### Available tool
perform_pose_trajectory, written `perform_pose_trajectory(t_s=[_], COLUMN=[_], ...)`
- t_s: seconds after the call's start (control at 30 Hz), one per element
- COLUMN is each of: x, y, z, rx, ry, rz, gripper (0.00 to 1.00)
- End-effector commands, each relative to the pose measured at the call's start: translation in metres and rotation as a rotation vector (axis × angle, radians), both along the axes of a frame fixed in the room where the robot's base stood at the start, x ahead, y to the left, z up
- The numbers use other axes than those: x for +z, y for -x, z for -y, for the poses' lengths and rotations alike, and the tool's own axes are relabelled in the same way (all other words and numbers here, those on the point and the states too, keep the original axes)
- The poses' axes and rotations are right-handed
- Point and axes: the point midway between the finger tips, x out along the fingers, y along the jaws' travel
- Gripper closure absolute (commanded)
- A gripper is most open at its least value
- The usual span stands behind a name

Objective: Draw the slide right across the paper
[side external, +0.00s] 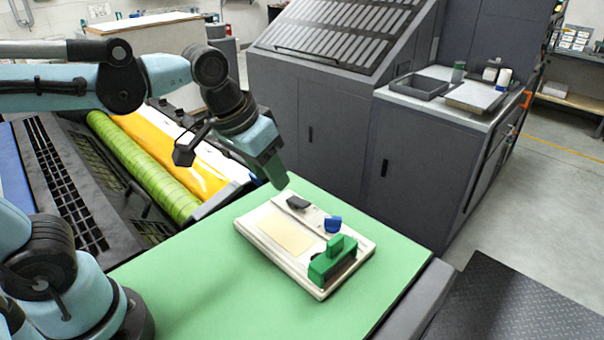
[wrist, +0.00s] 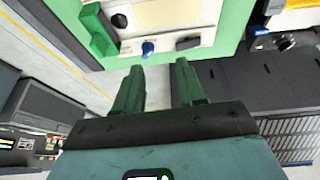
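A cream board (side external: 262,258) lies on the green table top, with a tan paper sheet (side external: 280,232) flat on its left part. A green slide (side external: 335,262) with a raised grip stands at the board's right end. It also shows in the wrist view (wrist: 98,30), at upper left. A blue knob (side external: 333,224) and a black clip-like piece (side external: 298,203) sit along the board's far edge. My gripper (side external: 279,184) is above and beyond that far edge, apart from the slide. In the wrist view its two green fingers (wrist: 157,72) are spread with nothing between them.
The green table top (side external: 200,270) is clear around the board. Grey cabinets (side external: 330,130) stand beyond its far side. A roller machine with a green roll (side external: 140,160) and an orange roll (side external: 180,160) lies to the left.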

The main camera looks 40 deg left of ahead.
Motion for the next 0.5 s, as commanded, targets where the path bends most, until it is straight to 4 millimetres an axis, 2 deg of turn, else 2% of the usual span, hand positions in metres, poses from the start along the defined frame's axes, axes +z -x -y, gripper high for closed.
perform_pose_trajectory(t_s=[0.03,0.3,0.5], x=[0.006,0.021,0.022], y=[-0.008,-0.030,-0.036], z=[0.014,0.081,0.113], rx=[-0.011,-0.019,-0.013], ry=[0.002,-0.023,-0.056], rz=[-0.045,-0.272,-0.369], gripper=[0.61,0.61,0.61])
